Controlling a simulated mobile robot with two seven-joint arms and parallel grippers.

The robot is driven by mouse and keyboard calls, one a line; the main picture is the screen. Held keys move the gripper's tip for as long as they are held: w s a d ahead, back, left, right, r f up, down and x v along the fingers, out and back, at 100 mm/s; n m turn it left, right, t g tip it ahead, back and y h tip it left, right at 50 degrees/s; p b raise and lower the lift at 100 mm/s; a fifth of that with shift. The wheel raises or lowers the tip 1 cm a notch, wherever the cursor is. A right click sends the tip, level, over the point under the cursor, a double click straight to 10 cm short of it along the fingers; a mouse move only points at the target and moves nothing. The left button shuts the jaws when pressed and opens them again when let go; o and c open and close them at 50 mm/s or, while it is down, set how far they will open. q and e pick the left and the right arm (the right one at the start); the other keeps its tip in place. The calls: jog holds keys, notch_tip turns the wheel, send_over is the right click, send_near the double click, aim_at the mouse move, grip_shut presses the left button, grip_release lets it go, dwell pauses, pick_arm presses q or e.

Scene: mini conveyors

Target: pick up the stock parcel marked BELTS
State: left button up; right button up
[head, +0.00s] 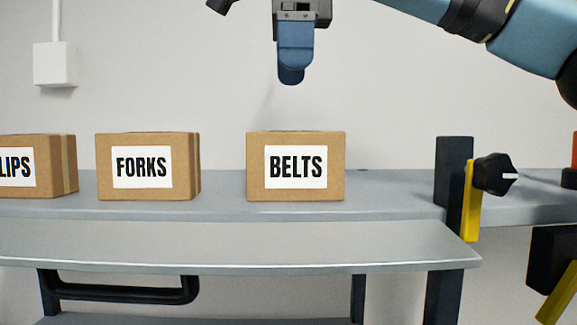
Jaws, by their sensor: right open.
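The BELTS parcel (257,188) is a brown cardboard box with a white label in black letters. It stands upright on the grey shelf behind the front surface, in the middle of the head view. My right gripper (291,74) points down above the parcel, with a clear gap between the fingertips and the box top in the picture. It is open and holds nothing; its fingers show nearly edge-on, so the gap between them is hidden. My left gripper does not show.
The FORKS parcel (147,194) stands to the left with free room between, and a parcel whose label ends in LIPS (48,189) is cut off at the left edge. A dark post (453,170) with a black knob (493,174) and yellow strip (470,200) stands at the right.

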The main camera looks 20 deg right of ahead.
send_over(298, 152)
jog(key=w, duration=0.3)
jog(key=f, duration=0.6)
jog(key=shift+d+f+b, duration=0.1)
jog(key=shift+d+b, duration=0.2)
jog(key=shift+s+f, duration=0.1)
jog(key=shift+f, duration=0.3)
jog(key=f, duration=0.1)
jog(key=f+p, duration=0.1)
jog(key=f, duration=0.1)
jog(key=shift+d+f+p, duration=0.25)
jog(key=shift+f+p, duration=0.05)
jog(key=shift+p, duration=0.1)
jog(key=shift+f, duration=0.55)
jog(key=shift+a, duration=0.1)
jog(key=c, duration=1.1)
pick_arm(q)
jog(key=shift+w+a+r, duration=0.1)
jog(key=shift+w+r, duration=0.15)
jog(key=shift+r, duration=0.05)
pick_arm(e)
jog(key=shift+c, duration=0.2)
